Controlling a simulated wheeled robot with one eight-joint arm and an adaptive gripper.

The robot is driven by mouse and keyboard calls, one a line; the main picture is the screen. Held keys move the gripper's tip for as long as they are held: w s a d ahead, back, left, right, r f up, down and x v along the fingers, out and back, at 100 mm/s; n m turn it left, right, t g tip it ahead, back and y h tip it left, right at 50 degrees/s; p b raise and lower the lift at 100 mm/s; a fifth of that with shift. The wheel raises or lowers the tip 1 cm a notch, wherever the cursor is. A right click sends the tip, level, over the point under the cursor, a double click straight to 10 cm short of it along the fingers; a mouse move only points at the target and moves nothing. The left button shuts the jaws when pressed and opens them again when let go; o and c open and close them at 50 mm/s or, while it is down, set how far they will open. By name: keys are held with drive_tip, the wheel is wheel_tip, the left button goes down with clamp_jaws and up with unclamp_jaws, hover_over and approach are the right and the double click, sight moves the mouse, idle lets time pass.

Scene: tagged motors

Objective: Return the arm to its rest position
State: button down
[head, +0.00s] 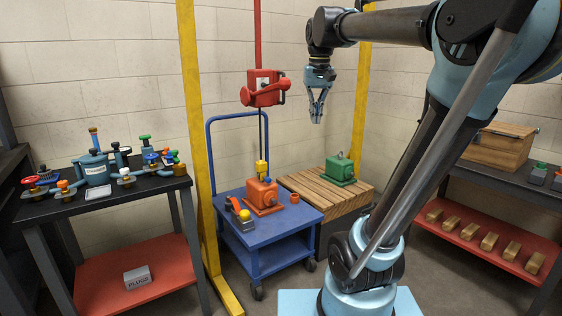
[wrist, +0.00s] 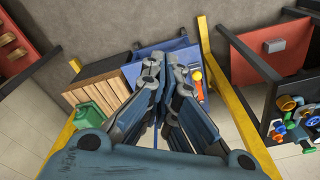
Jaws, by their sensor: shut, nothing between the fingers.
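My gripper (head: 316,118) hangs pointing down from my raised arm in the head view, in the air above the wooden pallet and right of the red hoist. Its fingers (wrist: 160,62) are closed together in the wrist view, with nothing between them. The green motor (head: 340,167) stands on the wooden pallet (head: 305,185), below and a little right of my gripper. The orange motor (head: 261,194) sits on the blue cart (head: 252,238) under the hoist's yellow hook (head: 262,168). My fingers hide part of the cart in the wrist view.
The red hoist (head: 264,90) hangs between yellow posts (head: 196,120). A left bench (head: 110,197) carries a blue tank with several valves. A right bench (head: 510,177) holds a wooden box (head: 498,146), with several brass blocks on its red lower shelf. Air around my gripper is clear.

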drive_tip(key=s+d+f, duration=0.2)
drive_tip(key=s+f, duration=0.4)
drive_tip(key=f, duration=0.4)
drive_tip(key=s+d+f, duration=0.3)
drive_tip(key=s+f, duration=0.3)
drive_tip(key=f, duration=0.4)
drive_tip(key=s+d+f+t, duration=0.1)
drive_tip(key=s+d+f, duration=0.2)
drive_tip(key=s+f, duration=0.4)
wheel_tip(320, 180, down, 4)
drive_tip(key=shift+f, duration=0.1)
drive_tip(key=shift+w, duration=0.1)
drive_tip(key=shift+w+f, duration=0.2)
drive_tip(key=shift+w, duration=0.25)
